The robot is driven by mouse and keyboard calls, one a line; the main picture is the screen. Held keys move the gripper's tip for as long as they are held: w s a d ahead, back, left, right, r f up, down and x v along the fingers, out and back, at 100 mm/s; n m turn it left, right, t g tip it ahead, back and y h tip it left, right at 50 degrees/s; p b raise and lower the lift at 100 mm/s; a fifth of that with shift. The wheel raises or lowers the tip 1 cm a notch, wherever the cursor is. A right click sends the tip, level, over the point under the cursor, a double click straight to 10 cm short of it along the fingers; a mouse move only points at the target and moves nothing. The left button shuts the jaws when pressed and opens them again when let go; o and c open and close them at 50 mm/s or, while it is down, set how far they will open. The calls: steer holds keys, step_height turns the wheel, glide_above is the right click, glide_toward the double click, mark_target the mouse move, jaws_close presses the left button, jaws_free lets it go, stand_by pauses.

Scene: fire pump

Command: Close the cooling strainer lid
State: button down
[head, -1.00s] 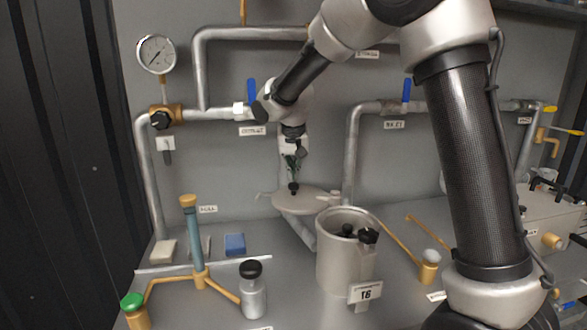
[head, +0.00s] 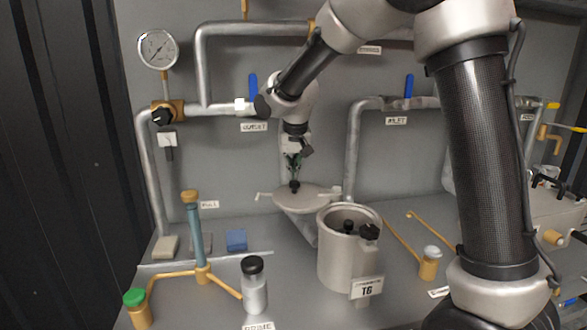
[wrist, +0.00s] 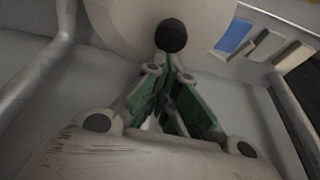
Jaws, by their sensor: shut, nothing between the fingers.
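The cooling strainer looks like the grey open-topped pot (head: 338,262) on the bench, with a tag on its front. Its lid seems to be the flat pale disc (head: 312,200) behind and left of the pot, off the opening, with a thin bar end sticking out at its left. A black knob (head: 294,187) stands on the disc; it also shows as a black ball in the wrist view (wrist: 171,36). My gripper (head: 293,174) points down at the knob. Its green-padded fingers (wrist: 166,68) are shut and empty, tips at or just beside the knob; I cannot tell whether they touch.
Two black knobs (head: 369,231) sit at the pot's rim and mouth. A grey bottle (head: 254,290) and a brass stand with a blue-grey column (head: 196,238) are at left. Pipes (head: 350,155) with blue levers run along the back wall. A blue block (head: 236,240) lies left of the disc.

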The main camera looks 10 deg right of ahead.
mark_target(298, 207)
steer(key=shift+s+a+n, duration=0.15)
steer(key=shift+s+n, duration=0.15)
steer(key=shift+s, duration=0.1)
steer(key=s+n+y, duration=0.1)
steer(key=s+n, duration=0.3)
steer(key=s, duration=0.1)
steer(key=s+n+g+y, duration=0.1)
steer(key=s+n+y, duration=0.1)
steer(key=s+n, duration=0.2)
steer(key=shift+s+a+n, duration=0.15)
steer(key=shift+s+n, duration=0.2)
steer(key=shift+n, duration=0.05)
steer(key=s+d+n+g+y, duration=0.1)
steer(key=s+d+n+g, duration=0.2)
steer(key=s+d+n, duration=0.5)
steer(key=shift+d+n, duration=0.4)
steer(key=shift+n, duration=0.5)
